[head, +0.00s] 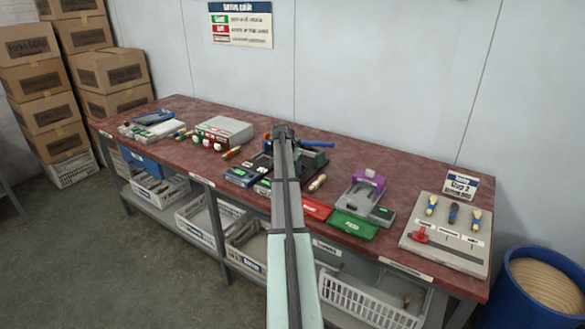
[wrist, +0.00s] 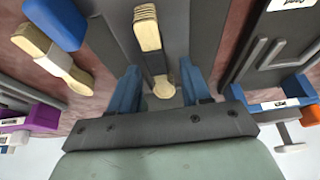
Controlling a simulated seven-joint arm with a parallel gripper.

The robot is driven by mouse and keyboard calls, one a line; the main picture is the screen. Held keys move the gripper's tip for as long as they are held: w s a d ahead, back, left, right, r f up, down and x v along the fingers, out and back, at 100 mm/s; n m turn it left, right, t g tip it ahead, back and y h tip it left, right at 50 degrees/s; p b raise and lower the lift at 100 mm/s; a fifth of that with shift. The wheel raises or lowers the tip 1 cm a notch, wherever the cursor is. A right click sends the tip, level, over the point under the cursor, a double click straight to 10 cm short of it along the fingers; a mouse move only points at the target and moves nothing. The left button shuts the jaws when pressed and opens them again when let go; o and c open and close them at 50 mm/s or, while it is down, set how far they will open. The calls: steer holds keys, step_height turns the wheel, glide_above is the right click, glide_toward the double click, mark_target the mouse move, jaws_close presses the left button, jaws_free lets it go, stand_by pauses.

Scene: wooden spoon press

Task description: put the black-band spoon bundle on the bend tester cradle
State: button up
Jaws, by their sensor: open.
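In the wrist view, my gripper (wrist: 161,88) is open, with one blue finger on each side. A spoon bundle with a dark band (wrist: 154,62) lies lengthwise between the fingers in the picture, apart from both. Its pale wooden end shows between them; I cannot tell how far below the fingertips it is. In the head view, my arm covers the gripper and this bundle. A grey device with a purple block (head: 368,190) stands to the right of my arm; it may be the bend tester. Its purple part shows at the left of the wrist view (wrist: 14,122).
Another spoon bundle, with a pale band (wrist: 52,58), lies left of the fingers, near a blue block (wrist: 60,22). A red tray (head: 315,207) and a green tray (head: 354,225) lie at the table's front edge. A board (head: 448,245) with several upright items stands at the right.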

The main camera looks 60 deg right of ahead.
steer(key=v, duration=1.2)
steer(key=shift+a, duration=0.1)
